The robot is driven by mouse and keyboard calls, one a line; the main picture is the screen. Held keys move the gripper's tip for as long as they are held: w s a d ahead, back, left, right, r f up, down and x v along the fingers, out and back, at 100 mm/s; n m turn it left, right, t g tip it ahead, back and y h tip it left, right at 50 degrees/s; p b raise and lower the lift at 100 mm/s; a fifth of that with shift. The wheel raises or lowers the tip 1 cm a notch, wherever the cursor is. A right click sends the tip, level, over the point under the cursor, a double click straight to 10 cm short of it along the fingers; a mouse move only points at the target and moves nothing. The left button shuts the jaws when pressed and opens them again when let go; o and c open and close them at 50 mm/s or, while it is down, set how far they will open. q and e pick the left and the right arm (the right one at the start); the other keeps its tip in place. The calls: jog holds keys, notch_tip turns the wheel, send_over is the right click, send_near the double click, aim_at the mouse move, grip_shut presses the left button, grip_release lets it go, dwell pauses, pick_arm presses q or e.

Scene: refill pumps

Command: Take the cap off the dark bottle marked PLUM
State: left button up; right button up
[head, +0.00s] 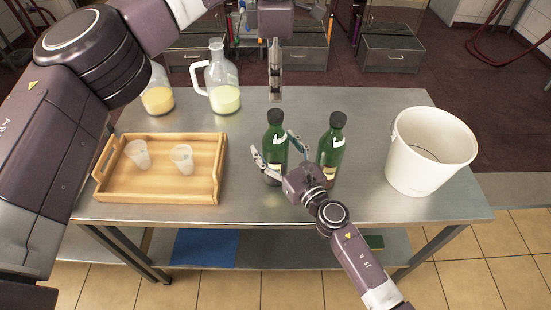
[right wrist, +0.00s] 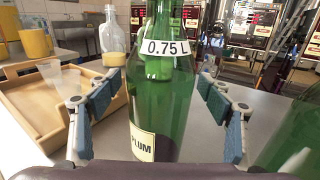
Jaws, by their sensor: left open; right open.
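The dark green bottle marked PLUM (right wrist: 160,115) stands upright between the fingers of my right gripper (right wrist: 158,120) in the right wrist view. Gaps show between the bottle and both blue finger pads. In the head view it is the left of two green bottles (head: 274,150), with a dark cap (head: 275,116) on top. My right gripper (head: 274,152) is open around its body from the front. My left gripper (head: 275,97) is open, pointing down just above the cap. It is seen edge-on, so its finger gap is hidden.
A second green capped bottle (head: 331,148) stands close on the right. A white bucket (head: 430,150) is farther right. A wooden tray (head: 160,194) with two cups is on the left. A carafe with a handle (head: 222,85) and another vessel (head: 157,98) stand at the back left.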

aim_at(275, 113)
grip_shut()
pick_arm(q)
jog(key=m, duration=1.5)
jog(key=shift+m, duration=0.3)
jog(key=m, duration=0.6)
jog(key=shift+f+m, duration=0.1)
jog(key=shift+m, duration=0.3)
jog(key=shift+f, duration=3.95)
jog(key=shift+c, duration=0.4)
